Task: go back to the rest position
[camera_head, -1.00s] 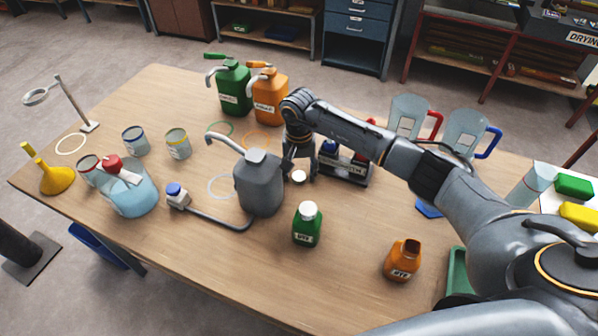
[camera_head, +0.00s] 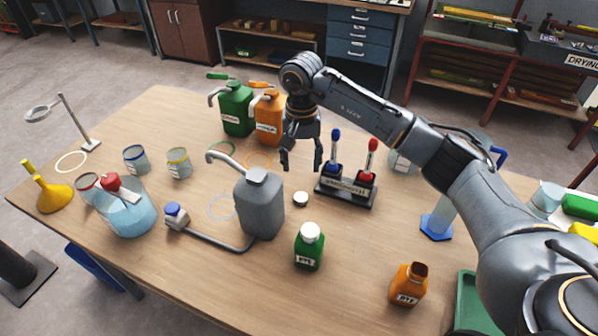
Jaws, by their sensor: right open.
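My right gripper (camera_head: 301,166) hangs fingers down above the middle of the table (camera_head: 350,255). Its fingers are apart with nothing between them. A small white cap (camera_head: 300,199) lies on the table just below the fingertips, apart from them. The grey canister (camera_head: 259,204) with a spout stands left of and nearer than the cap. A rack (camera_head: 345,187) with a blue-topped and a red-topped tool stands right of the gripper. My left gripper is out of view.
A green bottle (camera_head: 309,247) with a white cap and an open orange bottle (camera_head: 408,284) stand in front. Green (camera_head: 237,111) and orange (camera_head: 270,118) jugs stand behind, close to the gripper's left. Clear jugs, partly hidden, stand by my right arm.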

